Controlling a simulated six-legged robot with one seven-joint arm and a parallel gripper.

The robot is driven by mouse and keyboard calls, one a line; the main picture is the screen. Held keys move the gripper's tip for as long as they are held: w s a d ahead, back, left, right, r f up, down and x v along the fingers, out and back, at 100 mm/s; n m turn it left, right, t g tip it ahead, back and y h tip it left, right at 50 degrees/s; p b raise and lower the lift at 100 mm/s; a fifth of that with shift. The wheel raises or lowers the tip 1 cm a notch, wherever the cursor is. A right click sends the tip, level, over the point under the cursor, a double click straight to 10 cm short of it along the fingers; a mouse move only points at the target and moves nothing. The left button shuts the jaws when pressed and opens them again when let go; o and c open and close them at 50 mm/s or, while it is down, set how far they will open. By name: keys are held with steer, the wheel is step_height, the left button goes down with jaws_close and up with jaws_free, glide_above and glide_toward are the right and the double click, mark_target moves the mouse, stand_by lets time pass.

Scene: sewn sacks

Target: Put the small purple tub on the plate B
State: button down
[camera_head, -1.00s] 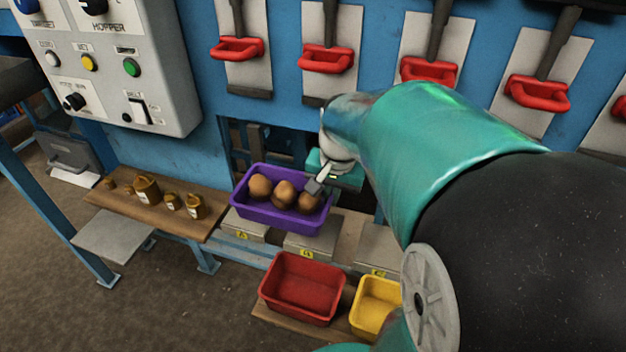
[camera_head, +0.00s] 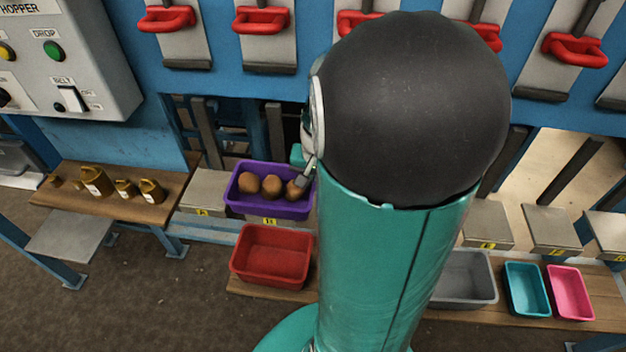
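The small purple tub (camera_head: 240,200) holds three brown round lumps (camera_head: 271,187). It looks level and covers most of plate B (camera_head: 268,222), whose yellow label shows just below the tub's front wall. I cannot tell whether its base touches the plate or hangs slightly above it. My gripper (camera_head: 307,177) is at the tub's right end, with a grey finger reaching over the rim beside the rightmost lump. It appears shut on the tub's right wall. My arm hides the rest of the gripper and the tub's right edge.
Plate A (camera_head: 207,190) is bare at the left. A red tub (camera_head: 272,256) stands on the lower shelf in front, with grey (camera_head: 466,278), teal (camera_head: 527,288) and pink (camera_head: 570,292) tubs rightward. Brass weights (camera_head: 96,182) sit on a wooden bench. Red-handled levers hang above.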

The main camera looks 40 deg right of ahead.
steer(key=shift+f, duration=0.1)
steer(key=c, duration=1.6)
jaws_free()
steer(key=shift+c, duration=0.2)
step_height(320, 180, up, 8)
steer(key=s+a+r+n+t, duration=0.1)
steer(key=a+r+n, duration=0.2)
steer(key=a, duration=0.4)
steer(key=s+a+r+n+t, duration=0.1)
steer(key=s+a+r+n, duration=0.1)
steer(key=a, duration=0.6)
steer(key=s+a+r+n+t, duration=0.1)
steer(key=a+r+n+t, duration=0.1)
steer(key=a+n, duration=0.3)
steer(key=a+r, duration=0.1)
steer(key=a, duration=0.2)
steer(key=shift+s+r+n, duration=0.3)
steer(key=shift+r, duration=0.1)
